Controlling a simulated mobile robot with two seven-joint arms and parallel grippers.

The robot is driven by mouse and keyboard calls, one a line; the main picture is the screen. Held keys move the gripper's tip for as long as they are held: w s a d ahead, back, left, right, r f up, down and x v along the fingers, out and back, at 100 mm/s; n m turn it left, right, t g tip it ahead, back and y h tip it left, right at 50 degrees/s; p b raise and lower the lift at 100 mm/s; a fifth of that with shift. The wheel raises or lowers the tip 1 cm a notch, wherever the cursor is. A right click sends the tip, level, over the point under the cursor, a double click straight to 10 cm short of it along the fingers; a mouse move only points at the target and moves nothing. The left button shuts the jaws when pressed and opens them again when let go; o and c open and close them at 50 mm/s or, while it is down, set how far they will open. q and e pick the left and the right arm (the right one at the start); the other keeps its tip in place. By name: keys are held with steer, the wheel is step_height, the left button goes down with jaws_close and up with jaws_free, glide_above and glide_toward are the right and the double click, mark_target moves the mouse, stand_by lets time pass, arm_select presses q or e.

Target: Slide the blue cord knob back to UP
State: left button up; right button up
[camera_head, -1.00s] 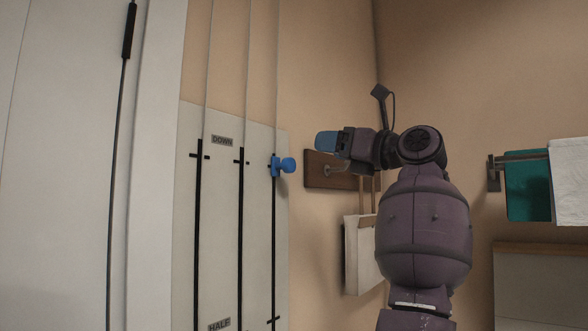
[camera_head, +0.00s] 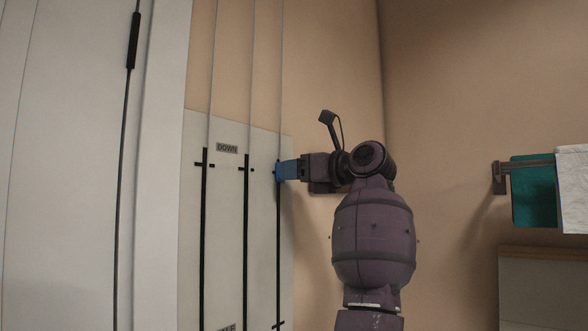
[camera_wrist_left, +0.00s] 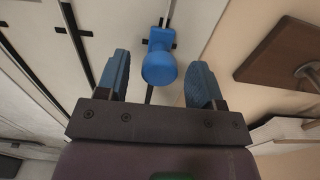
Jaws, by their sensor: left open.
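The blue cord knob (camera_wrist_left: 158,66) is on the right-hand black slot of the white panel (camera_head: 222,255), at the slot's upper end near the height of the DOWN label (camera_head: 227,148). In the head view my left gripper (camera_head: 286,170) is at the knob and mostly hides it. In the left wrist view my open left gripper (camera_wrist_left: 159,72) has one blue finger on each side of the knob's round end. Gaps show on both sides, so neither finger appears to touch it. My right gripper is not in view.
Two other black slots (camera_head: 204,240) run left of the knob's slot, with cords above. A wooden wall plate with a peg (camera_wrist_left: 284,52) is close on the right in the wrist view. A rail with a teal cloth (camera_head: 533,190) and a white cloth (camera_head: 573,190) is at far right.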

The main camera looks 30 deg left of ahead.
arm_select(q)
steer(key=shift+a, duration=0.65)
steer(key=shift+c, duration=0.2)
jaws_close()
steer(key=shift+f, duration=0.1)
